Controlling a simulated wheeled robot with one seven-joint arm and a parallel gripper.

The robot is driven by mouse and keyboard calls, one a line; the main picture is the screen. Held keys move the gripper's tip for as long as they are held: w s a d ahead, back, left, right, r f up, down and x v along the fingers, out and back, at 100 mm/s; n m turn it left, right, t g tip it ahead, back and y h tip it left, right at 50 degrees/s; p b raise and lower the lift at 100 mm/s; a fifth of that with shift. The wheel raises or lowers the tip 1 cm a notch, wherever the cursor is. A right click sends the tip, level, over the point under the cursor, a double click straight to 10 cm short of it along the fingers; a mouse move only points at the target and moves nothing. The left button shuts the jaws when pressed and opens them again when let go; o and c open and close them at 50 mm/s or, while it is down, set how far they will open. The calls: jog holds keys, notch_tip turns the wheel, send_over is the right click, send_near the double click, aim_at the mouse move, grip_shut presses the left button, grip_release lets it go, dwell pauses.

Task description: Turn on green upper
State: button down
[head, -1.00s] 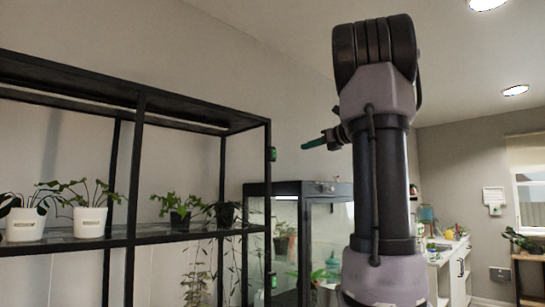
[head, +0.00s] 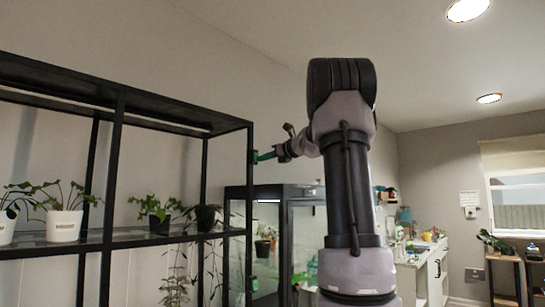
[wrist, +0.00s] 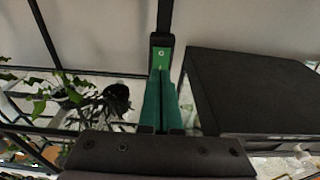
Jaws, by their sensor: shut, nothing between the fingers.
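The upper green switch (wrist: 161,57) is a small green plate in a black housing on the shelf's right-hand post. In the head view its housing (head: 250,158) is at the left of my fingertips. A lower green switch (head: 254,284) is farther down the same post. My gripper (head: 261,157) has green fingers that point left at the upper switch. In the wrist view my gripper (wrist: 162,78) is shut and empty, with its tips at the lower edge of the green plate. I cannot tell whether they touch it.
The black shelf frame (head: 118,110) holds potted plants, with a white pot (head: 64,226) on its shelf. A black-framed glass cabinet (head: 275,192) stands close to the right of the post, below my gripper. A white counter (head: 432,275) is at the back right.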

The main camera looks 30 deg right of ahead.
jog(key=shift+w+a, duration=0.1)
jog(key=shift+w, duration=0.3)
